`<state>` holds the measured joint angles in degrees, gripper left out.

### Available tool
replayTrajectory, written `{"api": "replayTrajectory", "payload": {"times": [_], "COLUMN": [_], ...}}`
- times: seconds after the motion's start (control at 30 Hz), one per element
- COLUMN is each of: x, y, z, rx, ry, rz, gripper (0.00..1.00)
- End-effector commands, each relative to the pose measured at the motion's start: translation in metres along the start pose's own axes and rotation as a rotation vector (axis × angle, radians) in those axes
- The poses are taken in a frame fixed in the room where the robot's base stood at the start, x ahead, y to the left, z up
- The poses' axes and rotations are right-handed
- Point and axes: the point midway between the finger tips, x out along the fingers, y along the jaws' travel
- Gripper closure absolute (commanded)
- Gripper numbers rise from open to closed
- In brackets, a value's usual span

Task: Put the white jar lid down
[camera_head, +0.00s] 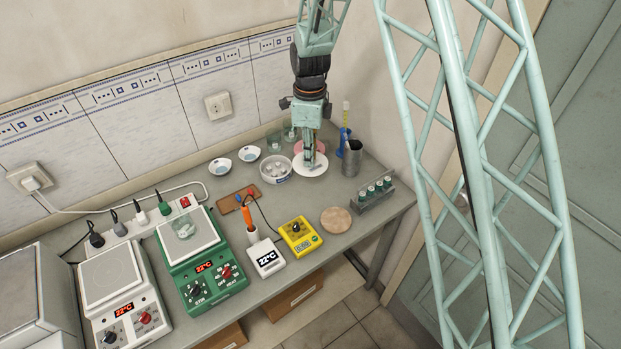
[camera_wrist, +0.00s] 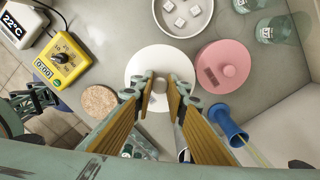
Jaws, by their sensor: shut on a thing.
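The white jar lid (camera_head: 311,168) is a round white disc with a small knob at its centre. It also shows in the wrist view (camera_wrist: 150,62), below the fingers. My gripper (camera_head: 310,160) is shut on the lid's knob; in the wrist view my gripper (camera_wrist: 160,88) has its two tan fingers on either side of the knob. The white jar (camera_head: 275,168), open with several white pieces inside, stands just left of the lid. Whether the lid touches the bench is hard to tell.
A pink disc (camera_wrist: 222,67) lies close beside the lid. A blue stand (camera_wrist: 229,128), a metal beaker (camera_head: 352,158) and a vial rack (camera_head: 372,194) are on the right. A cork mat (camera_head: 336,220) and yellow timer (camera_head: 299,237) lie nearer the front edge. Glass beakers (camera_head: 273,140) stand behind.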

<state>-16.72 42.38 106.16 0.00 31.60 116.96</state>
Motion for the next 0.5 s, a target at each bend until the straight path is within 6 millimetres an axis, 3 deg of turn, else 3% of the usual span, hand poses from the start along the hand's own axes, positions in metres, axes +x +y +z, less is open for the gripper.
{"api": "replayTrajectory", "payload": {"times": [0.3,0.5], "x": [0.038,0.052], "y": [0.001,0.0], "z": [0.0,0.0], "rx": [0.0,0.0], "ry": [0.001,0.0], "rz": [0.002,0.001], "gripper": [0.97,0.97]}}
